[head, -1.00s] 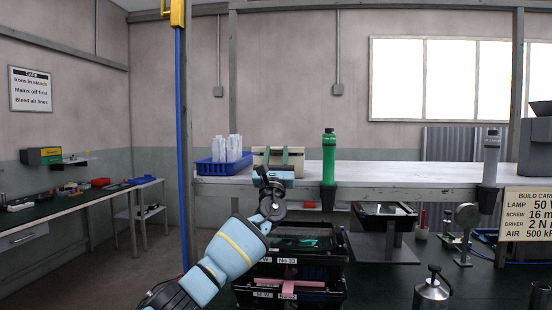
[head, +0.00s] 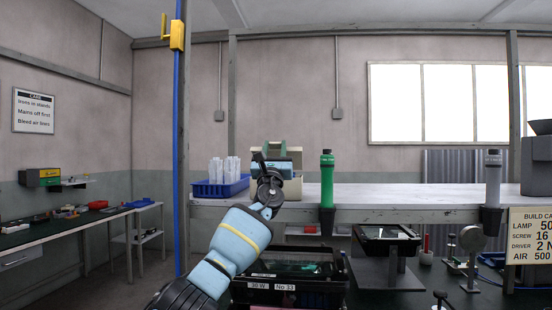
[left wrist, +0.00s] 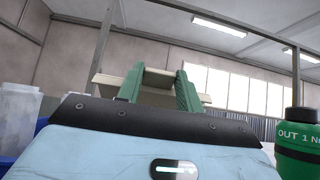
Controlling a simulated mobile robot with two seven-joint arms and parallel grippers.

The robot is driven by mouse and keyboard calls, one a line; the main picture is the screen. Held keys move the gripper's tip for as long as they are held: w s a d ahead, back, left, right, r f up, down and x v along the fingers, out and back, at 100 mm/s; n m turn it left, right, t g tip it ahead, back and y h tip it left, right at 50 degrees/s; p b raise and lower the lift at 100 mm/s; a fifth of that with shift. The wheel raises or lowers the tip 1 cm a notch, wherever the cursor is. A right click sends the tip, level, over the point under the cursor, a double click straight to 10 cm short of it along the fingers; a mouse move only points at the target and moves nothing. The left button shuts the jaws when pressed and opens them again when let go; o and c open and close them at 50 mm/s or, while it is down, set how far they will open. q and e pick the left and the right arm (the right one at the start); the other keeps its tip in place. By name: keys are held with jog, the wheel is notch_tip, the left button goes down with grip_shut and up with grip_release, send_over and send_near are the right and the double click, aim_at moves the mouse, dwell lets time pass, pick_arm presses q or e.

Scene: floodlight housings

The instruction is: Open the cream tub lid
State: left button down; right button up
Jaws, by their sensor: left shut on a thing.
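The cream tub (head: 293,190) stands on the white shelf, mostly hidden behind my left gripper (head: 280,157). The inside of the tub is hidden. My right gripper is not in view.
A blue bin (head: 222,187) of clear cups stands close left of the tub. A green bottle (head: 327,180) stands close right at the shelf's front edge (head: 400,208). Black crates (head: 320,290) sit below. The shelf right of the green bottle is clear up to a grey bottle (head: 493,175).

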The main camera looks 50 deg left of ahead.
pick_arm(q)
jog(key=shift+s+r, duration=0.2)
jog(key=shift+r, duration=0.45)
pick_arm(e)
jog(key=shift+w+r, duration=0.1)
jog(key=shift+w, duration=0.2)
pick_arm(q)
jog(key=c, duration=1.4)
grip_release()
jog(key=o, duration=0.5)
jog(key=shift+s+d+r, duration=0.1)
jog(key=shift+s+d, duration=0.1)
jog(key=shift+d, duration=0.1)
jog(key=shift+w+a+f, duration=0.15)
jog(key=shift+w+f, duration=0.05)
jog(key=shift+f, duration=0.15)
jog(key=shift+p+v, duration=0.3)
jog(key=shift+v, duration=0.7)
jog(key=shift+p+v, duration=0.35)
jog(key=shift+v, duration=2.55)
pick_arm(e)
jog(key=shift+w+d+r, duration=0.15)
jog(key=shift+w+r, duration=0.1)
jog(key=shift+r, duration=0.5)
pick_arm(q)
jog(key=shift+r, duration=0.1)
